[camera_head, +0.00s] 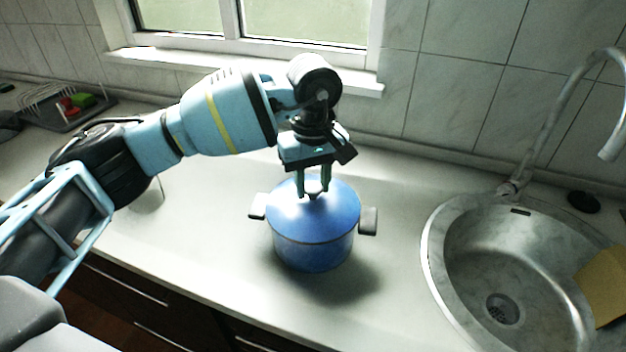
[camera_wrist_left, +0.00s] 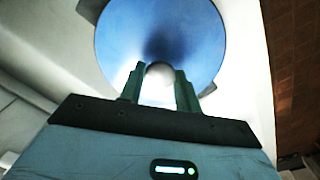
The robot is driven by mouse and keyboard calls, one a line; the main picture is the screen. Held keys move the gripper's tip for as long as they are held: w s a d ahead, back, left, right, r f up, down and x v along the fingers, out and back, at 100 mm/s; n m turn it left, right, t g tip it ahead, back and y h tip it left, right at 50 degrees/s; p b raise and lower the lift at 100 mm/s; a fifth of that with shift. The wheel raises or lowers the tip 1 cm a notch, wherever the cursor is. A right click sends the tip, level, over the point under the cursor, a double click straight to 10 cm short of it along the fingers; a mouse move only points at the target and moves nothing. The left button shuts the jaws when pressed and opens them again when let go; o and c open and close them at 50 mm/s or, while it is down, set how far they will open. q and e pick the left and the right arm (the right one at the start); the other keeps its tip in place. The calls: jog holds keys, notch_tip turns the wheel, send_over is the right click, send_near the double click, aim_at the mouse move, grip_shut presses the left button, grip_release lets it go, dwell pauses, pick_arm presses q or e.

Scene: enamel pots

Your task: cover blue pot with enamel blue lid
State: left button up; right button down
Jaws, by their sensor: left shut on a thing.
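The blue pot (camera_head: 312,252) stands upright on the counter, with a grey handle on each side. The enamel blue lid (camera_head: 335,205) lies over the pot's top and looks level; I cannot tell whether it is fully seated on the rim. My left gripper (camera_head: 313,194) points down from above and is shut on the lid's knob. In the left wrist view the lid (camera_wrist_left: 190,35) fills the upper middle, with the pale knob between the fingers of the left gripper (camera_wrist_left: 160,80). The pot is mostly hidden there under the lid. My right gripper is not in view.
A round steel sink (camera_head: 470,225) with a tap (camera_head: 545,130) is at the right, with a yellow cloth (camera_head: 603,285) at its edge. A dish rack (camera_head: 50,105) stands at the far left. The counter around the pot is clear.

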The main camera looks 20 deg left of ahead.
pick_arm(q)
jog(key=o, duration=1)
jog(key=shift+o, duration=0.2)
notch_tip(320, 180, up, 7)
jog(key=shift+f, duration=0.15)
jog(key=shift+r+b, duration=0.3)
jog(key=shift+r, duration=0.3)
